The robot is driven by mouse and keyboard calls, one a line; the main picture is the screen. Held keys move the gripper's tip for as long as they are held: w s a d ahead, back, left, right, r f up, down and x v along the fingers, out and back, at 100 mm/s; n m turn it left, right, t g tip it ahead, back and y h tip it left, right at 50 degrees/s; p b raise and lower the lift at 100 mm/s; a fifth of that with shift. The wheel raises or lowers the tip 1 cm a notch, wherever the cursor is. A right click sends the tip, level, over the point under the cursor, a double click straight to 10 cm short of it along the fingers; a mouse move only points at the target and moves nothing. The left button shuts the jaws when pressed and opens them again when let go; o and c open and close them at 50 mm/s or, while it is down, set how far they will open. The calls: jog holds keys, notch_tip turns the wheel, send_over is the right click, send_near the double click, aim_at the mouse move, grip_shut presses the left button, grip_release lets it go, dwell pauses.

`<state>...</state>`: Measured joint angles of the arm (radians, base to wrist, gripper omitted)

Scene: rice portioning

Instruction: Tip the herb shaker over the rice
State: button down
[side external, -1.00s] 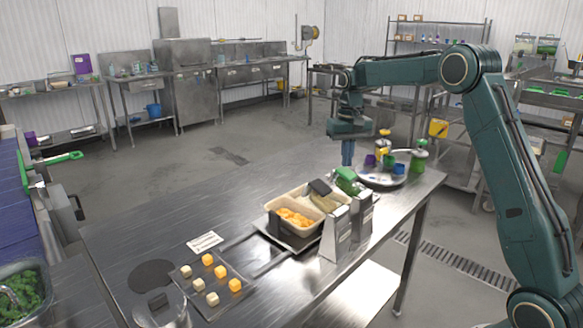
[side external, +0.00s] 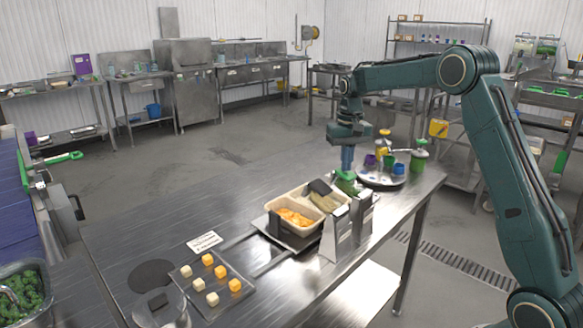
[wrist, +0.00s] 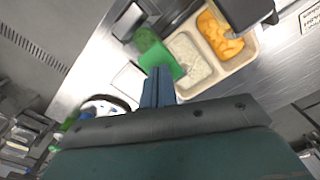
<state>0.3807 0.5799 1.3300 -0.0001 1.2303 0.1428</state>
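The herb shaker is a green item with a bright green part (wrist: 162,60) and a darker green part (wrist: 147,39). In the side view, the shaker (side external: 346,181) is directly below my fingertips, behind the steel holders. My gripper (side external: 347,165) appears shut on it. In the wrist view, the blue fingers of my gripper (wrist: 158,86) meet the bright green part; their exact contact is partly hidden. The shaker is beside the white rice (wrist: 188,57), which fills one compartment of a beige tray (wrist: 251,53). Its exact tilt is hard to tell.
Orange pieces (side external: 294,217) fill another tray compartment. Two upright steel holders (side external: 337,236) stand in front of the shaker. A round tray (side external: 375,184) with coloured cups is behind right. A flat tray of cubes (side external: 215,304) is at front left. The left tabletop is largely clear.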

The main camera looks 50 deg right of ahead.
aim_at(341, 173)
jog(key=shift+w+f, duration=0.25)
jog(key=shift+f, duration=0.5)
jog(key=shift+w+f, duration=0.3)
jog(key=shift+f, duration=0.5)
jog(key=shift+w+f, duration=0.25)
jog(key=shift+f, duration=0.5)
jog(key=shift+r, duration=0.1)
jog(key=shift+s+r, duration=0.3)
jog(key=shift+r, duration=0.7)
jog(key=shift+s+r, duration=0.25)
jog(key=shift+r, duration=0.7)
jog(key=shift+s+r, duration=0.3)
jog(key=shift+r, duration=0.7)
jog(key=shift+a, duration=0.1)
